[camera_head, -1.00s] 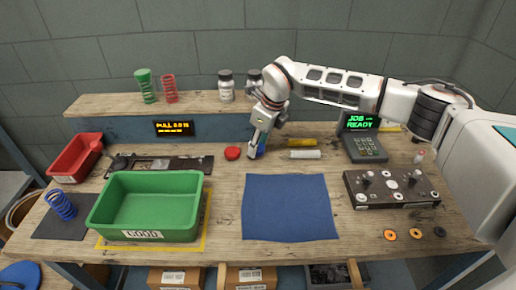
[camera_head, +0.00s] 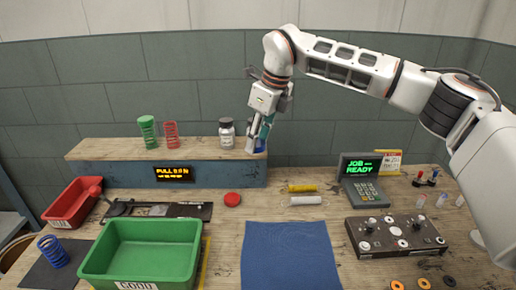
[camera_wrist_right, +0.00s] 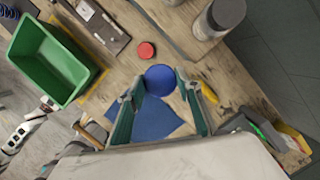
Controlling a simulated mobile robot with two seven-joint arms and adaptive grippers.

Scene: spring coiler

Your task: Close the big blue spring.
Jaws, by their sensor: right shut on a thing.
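A blue coil spring (camera_head: 53,251) stands on a dark mat (camera_head: 33,276) at the left of the bench in the head view; it also shows at the upper left of the wrist view (camera_wrist_right: 9,12). My right gripper (camera_head: 258,143) points down in front of the shelf's right end. It is shut on a blue round thing (camera_wrist_right: 160,79), whose disc-like face shows between the fingers in the right wrist view. A little blue (camera_head: 260,147) shows at the fingertips in the head view. The rest of it is hidden. My left gripper is not in view.
A green bin (camera_head: 140,250) stands beside the spring and a red bin (camera_head: 72,202) behind it. A red button (camera_head: 232,199) lies below the shelf (camera_head: 105,150), which carries green and red springs and a jar (camera_head: 226,134). A blue cloth (camera_head: 290,255) is clear.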

